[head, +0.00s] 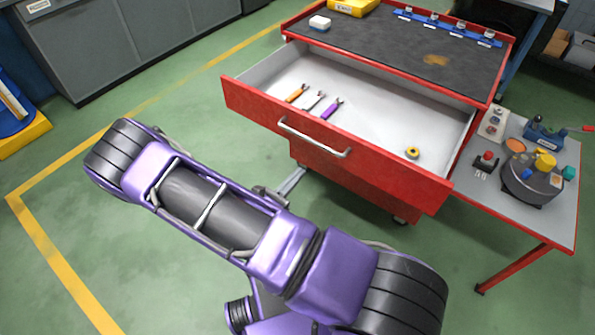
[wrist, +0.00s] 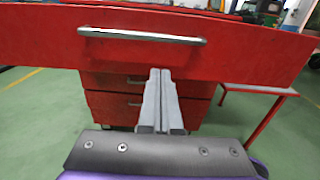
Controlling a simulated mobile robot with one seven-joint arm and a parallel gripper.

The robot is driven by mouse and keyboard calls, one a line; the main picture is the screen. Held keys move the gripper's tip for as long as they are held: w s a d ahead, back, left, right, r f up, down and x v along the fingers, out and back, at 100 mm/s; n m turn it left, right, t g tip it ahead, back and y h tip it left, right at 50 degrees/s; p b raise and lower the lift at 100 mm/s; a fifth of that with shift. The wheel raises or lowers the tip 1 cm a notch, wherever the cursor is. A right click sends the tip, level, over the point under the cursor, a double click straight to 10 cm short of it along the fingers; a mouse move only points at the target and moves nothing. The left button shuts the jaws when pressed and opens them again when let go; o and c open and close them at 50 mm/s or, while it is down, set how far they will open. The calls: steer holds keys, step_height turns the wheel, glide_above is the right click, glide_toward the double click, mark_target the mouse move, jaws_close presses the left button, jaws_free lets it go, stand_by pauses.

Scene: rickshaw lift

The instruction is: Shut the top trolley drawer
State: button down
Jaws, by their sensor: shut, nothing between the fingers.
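The red trolley's top drawer (head: 330,147) is pulled far out, and its grey interior shows in the head view. Its front has a silver bar handle (head: 314,138). In the wrist view the drawer front (wrist: 240,45) spans the top of the picture, with the handle (wrist: 142,35) left of centre. My gripper (wrist: 160,72) is shut and empty, its fingers pointing at the trolley near the front's lower edge, below and right of the handle. I cannot tell whether the tips touch the front. In the head view my gripper (head: 288,184) is partly hidden by my arm.
The drawer holds several hand tools (head: 315,101) and a yellow roll (head: 412,153). Lower drawers (wrist: 115,100) look shut. A red-legged side table (head: 545,215) with parts stands at right. Grey cabinets (head: 100,40) stand at back left. Green floor left of the trolley is clear.

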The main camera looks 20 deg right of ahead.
mark_target(320, 151)
steer(key=x, duration=1.1)
steer(key=shift+p, duration=0.3)
steer(key=shift+w+d, duration=0.1)
steer(key=shift+d, duration=0.05)
